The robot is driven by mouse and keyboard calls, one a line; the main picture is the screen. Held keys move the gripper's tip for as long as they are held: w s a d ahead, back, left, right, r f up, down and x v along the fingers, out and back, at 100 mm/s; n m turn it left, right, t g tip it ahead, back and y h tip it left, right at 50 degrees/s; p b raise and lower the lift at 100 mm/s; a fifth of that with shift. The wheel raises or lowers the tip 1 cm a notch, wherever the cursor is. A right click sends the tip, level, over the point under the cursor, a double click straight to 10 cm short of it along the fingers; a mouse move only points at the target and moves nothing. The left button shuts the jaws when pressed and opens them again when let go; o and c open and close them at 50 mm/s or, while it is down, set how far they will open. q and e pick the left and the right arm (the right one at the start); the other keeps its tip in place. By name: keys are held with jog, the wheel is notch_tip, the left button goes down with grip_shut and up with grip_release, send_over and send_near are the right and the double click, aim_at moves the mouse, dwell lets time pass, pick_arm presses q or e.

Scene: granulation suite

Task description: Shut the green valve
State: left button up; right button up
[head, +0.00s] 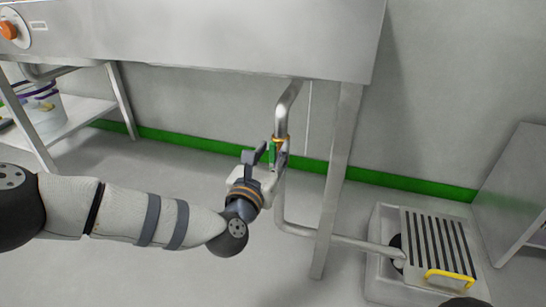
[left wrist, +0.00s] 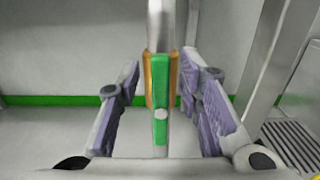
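The green valve's handle (left wrist: 161,95) stands upright, in line with the vertical steel pipe, in the left wrist view. Its brass body (left wrist: 149,80) shows behind the handle. In the head view the brass collar of the valve (head: 281,139) sits on the pipe under the steel bench, and the handle is mostly hidden by my gripper. My left gripper (head: 268,155) is at the valve. In the left wrist view its fingers (left wrist: 163,105) are open, one on each side of the handle, with gaps on both sides. My right gripper is not in view.
The pipe (head: 283,215) bends below the valve and runs right to a floor drain box with a slatted grate (head: 438,243) and yellow handle. A bench leg (head: 338,175) stands just right of the valve. A shelf with a bucket (head: 45,112) is at left.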

pick_arm(q)
jog(key=shift+w+d, duration=0.15)
jog(key=shift+w, duration=0.25)
jog(key=shift+c, duration=0.3)
grip_shut()
